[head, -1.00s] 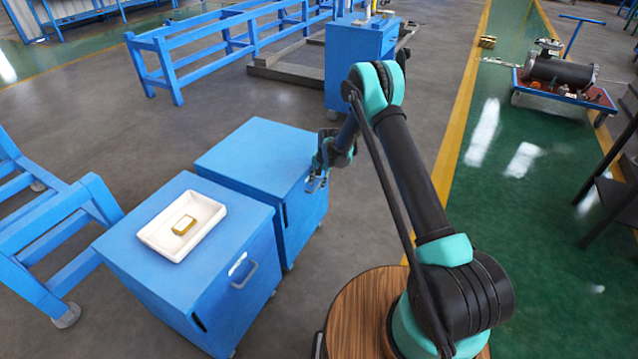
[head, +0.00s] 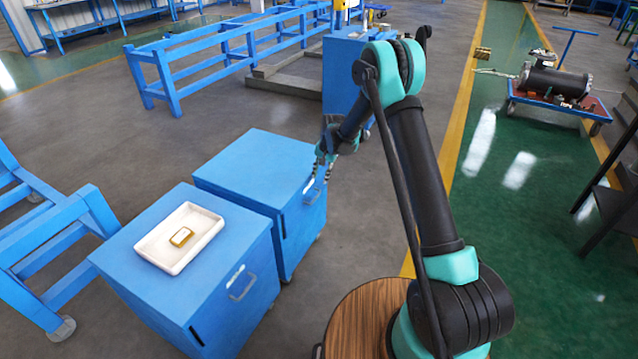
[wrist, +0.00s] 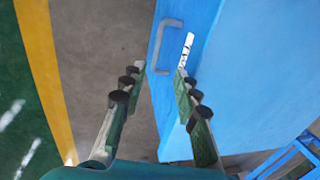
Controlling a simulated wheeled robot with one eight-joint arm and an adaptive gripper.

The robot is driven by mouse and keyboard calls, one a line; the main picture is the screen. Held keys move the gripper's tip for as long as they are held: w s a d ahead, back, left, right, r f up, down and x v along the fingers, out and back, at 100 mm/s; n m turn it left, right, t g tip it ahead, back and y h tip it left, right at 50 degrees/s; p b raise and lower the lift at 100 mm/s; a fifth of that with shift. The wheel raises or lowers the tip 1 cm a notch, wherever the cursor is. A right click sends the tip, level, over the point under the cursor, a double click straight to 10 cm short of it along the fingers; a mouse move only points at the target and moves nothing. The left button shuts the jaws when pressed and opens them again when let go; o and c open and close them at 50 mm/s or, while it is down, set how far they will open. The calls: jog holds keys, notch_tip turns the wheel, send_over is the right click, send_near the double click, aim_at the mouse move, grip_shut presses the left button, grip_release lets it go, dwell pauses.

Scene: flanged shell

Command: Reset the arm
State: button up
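My gripper (head: 323,174) hangs pointing down at the right side of the rear blue cabinet in the head view. In the wrist view my gripper (wrist: 152,85) has its two fingers well apart, with nothing between them. Behind the fingers are the grey floor and a blue cabinet side (wrist: 240,70) with a grey handle (wrist: 160,45). My arm is bent, with its elbow raised high above the wooden round base top.
A white tray (head: 152,252) with a small gold-coloured block (head: 181,237) stands on the front blue cabinet (head: 235,262). The rear blue cabinet (head: 255,165) has a bare top. A cart (head: 560,100) stands on the green floor at right. Blue railings (head: 165,85) stand behind.

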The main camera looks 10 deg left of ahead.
jog(key=shift+d+r, duration=0.1)
jog(key=shift+r, duration=0.35)
jog(key=s+d+r+n+t, duration=0.2)
jog(key=s+d+r, duration=1.3)
jog(key=d+r, duration=0.3)
jog(key=s+d, duration=0.4)
jog(key=s, duration=0.4)
jog(key=s+d+f+n+t+h, duration=0.1)
jog(key=s+d, duration=0.3)
jog(key=s, duration=0.4)
jog(key=s+d+n+h, duration=0.1)
jog(key=s+d, duration=0.3)
jog(key=s, duration=0.3)
jog(key=shift+s+d+f, duration=0.3)
jog(key=shift+s+f, duration=0.05)
jog(key=shift+s, duration=0.05)
jog(key=shift+a, duration=0.1)
